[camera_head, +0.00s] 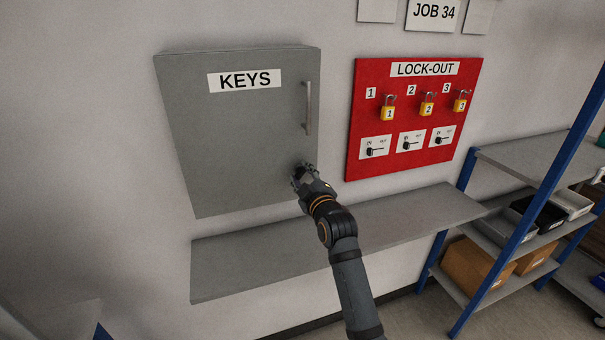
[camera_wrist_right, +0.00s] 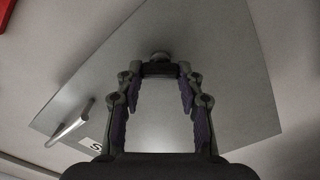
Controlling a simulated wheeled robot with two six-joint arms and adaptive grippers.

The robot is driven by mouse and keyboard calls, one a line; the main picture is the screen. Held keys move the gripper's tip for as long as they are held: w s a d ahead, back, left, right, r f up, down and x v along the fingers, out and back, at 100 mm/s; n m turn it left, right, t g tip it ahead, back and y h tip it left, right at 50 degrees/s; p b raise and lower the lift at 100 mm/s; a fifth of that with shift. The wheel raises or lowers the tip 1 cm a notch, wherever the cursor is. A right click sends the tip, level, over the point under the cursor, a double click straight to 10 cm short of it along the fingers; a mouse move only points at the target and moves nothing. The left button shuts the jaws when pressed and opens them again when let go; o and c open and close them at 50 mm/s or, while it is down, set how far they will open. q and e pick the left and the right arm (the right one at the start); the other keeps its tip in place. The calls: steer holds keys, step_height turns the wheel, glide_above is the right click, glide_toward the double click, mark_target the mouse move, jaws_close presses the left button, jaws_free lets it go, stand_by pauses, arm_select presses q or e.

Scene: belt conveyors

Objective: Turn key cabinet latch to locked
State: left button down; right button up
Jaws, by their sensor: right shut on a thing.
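The grey key cabinet (camera_head: 240,135) with a white KEYS label (camera_head: 244,80) hangs on the wall, its door closed. My right gripper (camera_head: 300,180) is at the door's lower right corner. In the right wrist view, my right gripper (camera_wrist_right: 160,78) is shut on the dark latch (camera_wrist_right: 160,68), which spans between the fingertips. A small round piece (camera_wrist_right: 160,56) shows just beyond it on the grey door (camera_wrist_right: 225,75). The fingers mostly hide the latch in the head view, and I cannot tell its locked position. My left gripper is not in view.
A vertical bar handle (camera_head: 308,108) is above the latch. A red lock-out board (camera_head: 360,150) with yellow padlocks hangs to the right. A grey shelf (camera_head: 260,262) runs below the cabinet. A blue-framed rack (camera_head: 540,190) with bins stands at the right.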

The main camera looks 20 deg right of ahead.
steer(key=n, duration=0.4)
steer(key=shift+p, duration=0.3)
steer(key=shift+f+n, duration=0.15)
steer(key=shift+n, duration=1.65)
steer(key=o, duration=1.2)
steer(key=shift+a, duration=0.1)
steer(key=shift+c, duration=0.2)
steer(key=s, duration=1.2)
steer(key=shift+d, duration=0.2)
